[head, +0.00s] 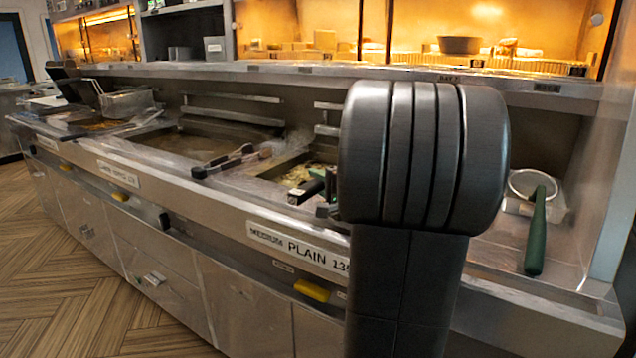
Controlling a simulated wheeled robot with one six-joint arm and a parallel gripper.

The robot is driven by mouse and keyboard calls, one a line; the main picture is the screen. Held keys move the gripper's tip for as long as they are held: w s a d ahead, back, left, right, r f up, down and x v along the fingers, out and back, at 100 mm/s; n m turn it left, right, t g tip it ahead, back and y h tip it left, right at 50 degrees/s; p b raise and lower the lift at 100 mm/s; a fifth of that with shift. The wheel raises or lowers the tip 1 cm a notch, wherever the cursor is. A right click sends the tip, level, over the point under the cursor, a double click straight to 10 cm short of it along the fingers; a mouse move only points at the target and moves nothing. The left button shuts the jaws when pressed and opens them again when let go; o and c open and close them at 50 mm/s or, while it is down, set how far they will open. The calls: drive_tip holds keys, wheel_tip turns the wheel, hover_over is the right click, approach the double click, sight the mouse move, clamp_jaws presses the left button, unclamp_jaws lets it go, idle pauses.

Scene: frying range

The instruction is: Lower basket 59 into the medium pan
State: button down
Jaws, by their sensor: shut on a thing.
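The medium pan (281,166) is the well in the range top left of my arm, above the front label "MEDIUM PLAIN". Pale food pieces (298,174) show in it, at the far side of a dark handle (306,191) with a light end and a green part. I take this for the handle of basket 59, but its number is too small to read. My gripper (328,188) shows only in part beside my arm, shut on this handle. My arm hides the rest of the gripper and the right of the pan. I cannot tell how deep the basket sits.
A larger oil well (190,143) lies to the left, with dark handles (236,160) across the divider. A wire basket (126,103) stands farther left. A green-handled skimmer (536,230) lies at right. A heated shelf (330,72) runs behind; the floor at left is clear.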

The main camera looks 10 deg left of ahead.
idle(0.4)
drive_tip(key=c, duration=1.2)
unclamp_jaws()
drive_tip(key=shift+f, duration=0.1)
drive_tip(key=shift+o, duration=0.2)
drive_tip(key=v, duration=1.3)
drive_tip(key=shift+s+d, duration=0.25)
drive_tip(key=shift+s, duration=0.05)
drive_tip(key=x, duration=1.3)
drive_tip(key=shift+w+a, duration=0.25)
drive_tip(key=shift+r, duration=0.2)
